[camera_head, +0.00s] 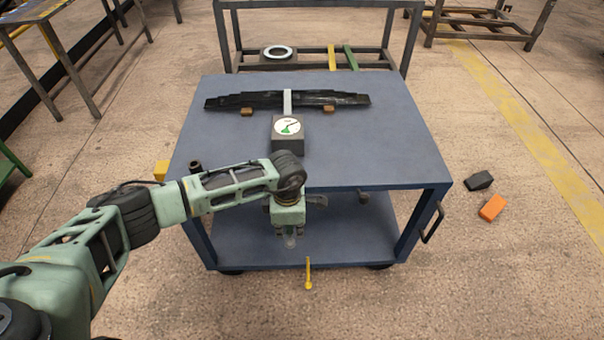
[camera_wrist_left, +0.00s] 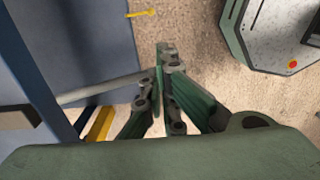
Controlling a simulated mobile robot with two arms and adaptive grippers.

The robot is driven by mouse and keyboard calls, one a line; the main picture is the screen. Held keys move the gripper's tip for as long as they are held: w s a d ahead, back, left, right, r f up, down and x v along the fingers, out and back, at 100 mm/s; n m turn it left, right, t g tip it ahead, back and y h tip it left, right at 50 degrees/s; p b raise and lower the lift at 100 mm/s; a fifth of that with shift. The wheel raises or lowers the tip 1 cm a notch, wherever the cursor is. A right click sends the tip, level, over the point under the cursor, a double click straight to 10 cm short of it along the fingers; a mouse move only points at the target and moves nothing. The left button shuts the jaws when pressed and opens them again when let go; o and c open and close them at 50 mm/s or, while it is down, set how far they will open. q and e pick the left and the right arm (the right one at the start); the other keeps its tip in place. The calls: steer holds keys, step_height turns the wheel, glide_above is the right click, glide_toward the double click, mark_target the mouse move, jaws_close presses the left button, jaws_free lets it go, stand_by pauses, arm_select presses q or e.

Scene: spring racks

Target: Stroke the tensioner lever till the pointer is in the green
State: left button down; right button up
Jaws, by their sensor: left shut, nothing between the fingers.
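A dark box with a round white gauge (camera_head: 287,127) stands near the middle of the blue cart top (camera_head: 390,150). Its face has a green patch; a thin dark line seems to point up and right of it, too small to read surely. A yellow rod with a rounded end (camera_head: 308,272) shows at the cart's front; it also shows in the left wrist view (camera_wrist_left: 140,14). I cannot tell whether it is the tensioner lever. My left gripper (camera_head: 290,240) points down in front of the cart top, shut and empty, left of the rod and apart from it. My right gripper is out of view.
A dark leaf spring (camera_head: 235,101) lies across the back of the cart top. A grey bar (camera_wrist_left: 100,88) runs close to the left fingers. A black block (camera_head: 479,181) and an orange block (camera_head: 492,208) lie on the floor at right. The floor in front is clear.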

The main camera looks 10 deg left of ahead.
mark_target(290, 236)
arm_select(q)
step_height(290, 236, down, 3)
steer(key=shift+f+b, duration=0.15)
steer(key=shift+b, duration=0.95)
step_height(290, 236, up, 7)
steer(key=p, duration=0.5)
step_height(290, 236, up, 12)
steer(key=p, duration=0.7)
steer(key=shift+p, duration=0.3)
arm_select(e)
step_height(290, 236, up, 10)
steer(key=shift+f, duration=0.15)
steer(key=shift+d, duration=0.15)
